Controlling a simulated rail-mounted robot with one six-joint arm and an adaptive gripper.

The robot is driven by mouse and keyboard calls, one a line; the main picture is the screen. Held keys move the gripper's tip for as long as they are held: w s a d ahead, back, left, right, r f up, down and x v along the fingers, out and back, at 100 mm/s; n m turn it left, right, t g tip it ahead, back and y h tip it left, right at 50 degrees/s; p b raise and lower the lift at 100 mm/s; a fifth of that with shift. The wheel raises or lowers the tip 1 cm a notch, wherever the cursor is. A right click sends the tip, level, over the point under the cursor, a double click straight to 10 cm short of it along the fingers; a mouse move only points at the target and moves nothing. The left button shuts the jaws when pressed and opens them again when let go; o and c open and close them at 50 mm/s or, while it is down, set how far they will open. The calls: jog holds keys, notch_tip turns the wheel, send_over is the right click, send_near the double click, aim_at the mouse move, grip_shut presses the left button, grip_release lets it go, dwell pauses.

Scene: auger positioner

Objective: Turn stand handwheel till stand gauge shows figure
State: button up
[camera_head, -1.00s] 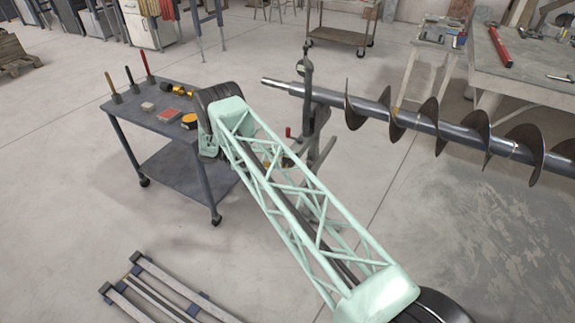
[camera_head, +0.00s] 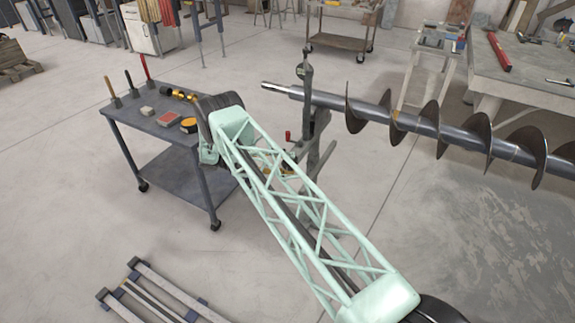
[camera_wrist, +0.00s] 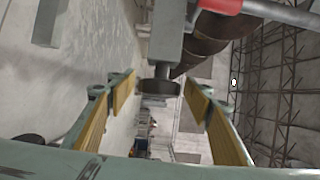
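The stand (camera_head: 307,95) stands upright at the end of the auger shaft, its lower part partly hidden behind my arm. A red-tipped handle (camera_head: 288,134) sticks out at the stand's left side, and red also shows at the top of the wrist view (camera_wrist: 222,6). In the wrist view, a dark round wheel or knob (camera_wrist: 158,86), perhaps the handwheel, sits under a grey block (camera_wrist: 168,42). My gripper (camera_wrist: 160,92) is open with yellow-padded fingers either side of it; contact cannot be told.
The auger (camera_head: 455,133) runs right from the stand. A dark cart (camera_head: 150,125) with tools and small items stands left, close to my elbow. A workbench (camera_head: 530,85) is at the back right. Open floor lies between.

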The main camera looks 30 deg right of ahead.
jog(key=shift+w+a, duration=0.1)
jog(key=shift+a, duration=0.05)
jog(key=v, duration=0.7)
dwell(0.6)
jog(key=shift+a, duration=0.1)
jog(key=shift+w+r, duration=0.1)
jog(key=shift+r, duration=0.1)
dwell(0.3)
